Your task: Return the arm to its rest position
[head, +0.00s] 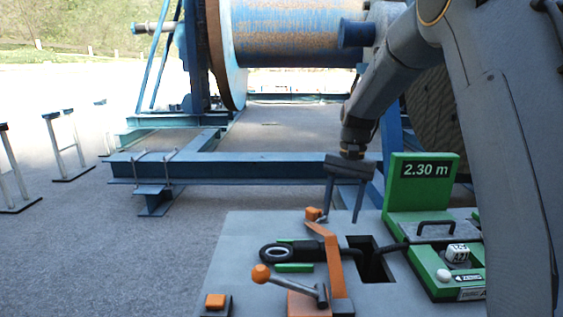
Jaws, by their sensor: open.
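My arm (395,75) comes in from the right side of the head view and reaches down toward the middle. My gripper (343,205) points downward with its two dark fingers apart and nothing between them. It hangs in front of the blue frame and appears above the far edge of the grey bench (235,255). Its exact height above the bench cannot be told.
The bench carries an orange lever clamp (332,258), a lever with an orange knob (261,273), a black cable with an eye end (277,254), and a green unit with a "2.30 m" display (425,170). A large blue reel (290,40) stands behind on a blue steel frame (245,170).

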